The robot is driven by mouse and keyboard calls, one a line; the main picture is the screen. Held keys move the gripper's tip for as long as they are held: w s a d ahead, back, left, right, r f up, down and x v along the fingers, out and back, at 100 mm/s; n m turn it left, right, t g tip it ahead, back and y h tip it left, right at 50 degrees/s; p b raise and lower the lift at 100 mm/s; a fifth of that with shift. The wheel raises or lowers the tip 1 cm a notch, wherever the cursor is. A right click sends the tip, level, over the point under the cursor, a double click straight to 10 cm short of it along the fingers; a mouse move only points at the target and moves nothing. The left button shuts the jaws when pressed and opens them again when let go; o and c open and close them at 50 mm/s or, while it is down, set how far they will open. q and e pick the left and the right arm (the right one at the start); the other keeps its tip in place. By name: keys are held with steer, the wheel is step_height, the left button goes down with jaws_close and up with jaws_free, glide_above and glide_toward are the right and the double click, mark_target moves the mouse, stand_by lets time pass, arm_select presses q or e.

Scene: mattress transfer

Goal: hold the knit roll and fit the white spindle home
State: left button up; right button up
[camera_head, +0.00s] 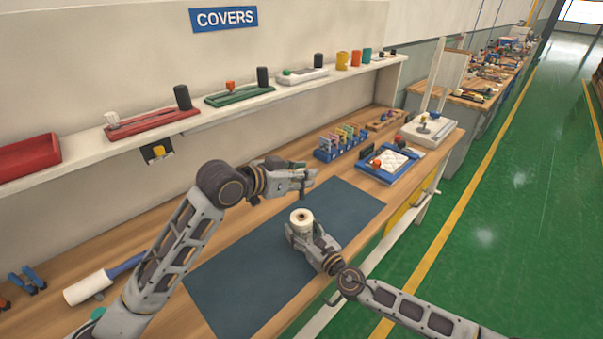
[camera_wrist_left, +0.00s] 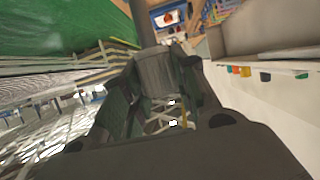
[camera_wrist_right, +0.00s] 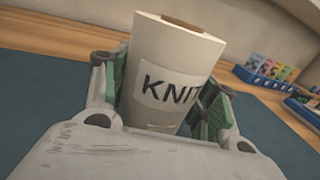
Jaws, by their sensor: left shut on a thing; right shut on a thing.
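The knit roll (camera_head: 302,216) is a white cylinder with a brown core in its top end, above the dark mat. Its KNIT label faces the right wrist view (camera_wrist_right: 172,75). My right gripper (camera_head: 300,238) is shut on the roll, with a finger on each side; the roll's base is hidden. My left gripper (camera_head: 303,181) is higher, above and slightly behind the roll, apart from it. It is shut on a part that I take for the spindle (camera_wrist_left: 155,72), a shaded, grey-looking cylinder with a narrower rod. In the head view the fingers mostly hide this part.
The dark mat (camera_head: 235,275) is otherwise mostly clear. A white roller with a blue handle (camera_head: 84,290) lies at the left. A blue rack (camera_head: 340,145) and a blue tray (camera_head: 390,162) stand at the back right. A shelf (camera_head: 215,112) runs along the wall.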

mark_target(300, 192)
stand_by(0.3)
arm_select(q)
steer(key=shift+f, duration=2.85)
steer(key=shift+f, duration=3)
stand_by(1.3)
steer(key=o, duration=1.2)
steer(key=shift+f, duration=0.1)
